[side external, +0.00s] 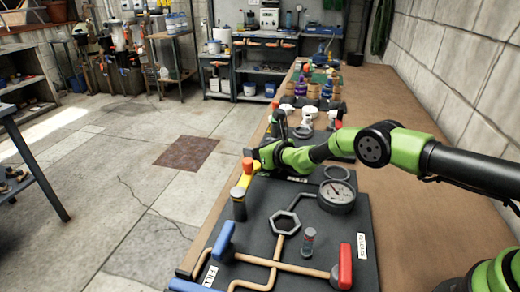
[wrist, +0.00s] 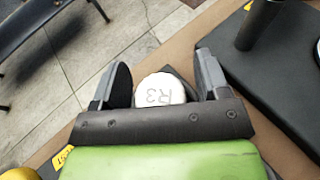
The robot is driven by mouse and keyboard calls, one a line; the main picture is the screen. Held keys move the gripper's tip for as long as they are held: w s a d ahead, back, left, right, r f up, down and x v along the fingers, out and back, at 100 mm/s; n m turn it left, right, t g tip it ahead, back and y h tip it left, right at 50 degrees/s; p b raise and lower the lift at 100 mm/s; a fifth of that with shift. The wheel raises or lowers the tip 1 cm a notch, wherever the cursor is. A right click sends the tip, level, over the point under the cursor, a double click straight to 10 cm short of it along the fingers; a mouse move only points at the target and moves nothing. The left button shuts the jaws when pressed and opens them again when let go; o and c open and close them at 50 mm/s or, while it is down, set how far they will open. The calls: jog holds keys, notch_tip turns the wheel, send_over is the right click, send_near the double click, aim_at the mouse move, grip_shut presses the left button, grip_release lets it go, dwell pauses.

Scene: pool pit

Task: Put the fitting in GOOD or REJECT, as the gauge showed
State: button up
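In the wrist view a white round-topped piece marked R3 (wrist: 160,91), apparently the fitting, sits between the two fingers of my gripper (wrist: 163,80). Small gaps show beside it, so the fingers are open around it. In the side view my gripper (side external: 262,155) is low at the far left of the dark board (side external: 255,255), and the R3 piece is hidden there. The round gauge (side external: 337,192) lies on the board to the right; its dial is too small to read. No GOOD or REJECT marking can be read.
A red-topped yellow fitting (side external: 244,178) stands close in front of my gripper. The board also carries a hexagonal ring (side external: 285,222), copper pipes (side external: 262,262), a blue lever (side external: 221,241) and a red lever (side external: 345,266). White pieces (side external: 306,112) stand farther back. The bench's right side is clear.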

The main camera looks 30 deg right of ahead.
jog(key=shift+r, duration=0.2)
jog(key=shift+v, duration=5.95)
jog(key=s+a+r+n+g+y, duration=0.1)
jog(key=s+a+r+n+y, duration=0.1)
jog(key=a+r+n+y, duration=0.3)
jog(key=s+a+r+n+g+y, duration=0.15)
jog(key=r+n, duration=0.25)
jog(key=r, duration=0.4)
jog(key=s+a+r+n+g+y, duration=0.2)
jog(key=s+a+r+n+y, duration=0.15)
jog(key=r, duration=0.25)
jog(key=s+r+n+g+h, duration=0.1)
jog(key=s+r+n+g, duration=0.45)
jog(key=s+n, duration=0.5)
jog(key=s+d+n+t+h, duration=0.3)
jog(key=s+d+n+h, duration=0.4)
jog(key=s, duration=0.7)
jog(key=d+h, duration=0.2)
jog(key=d, duration=0.1)
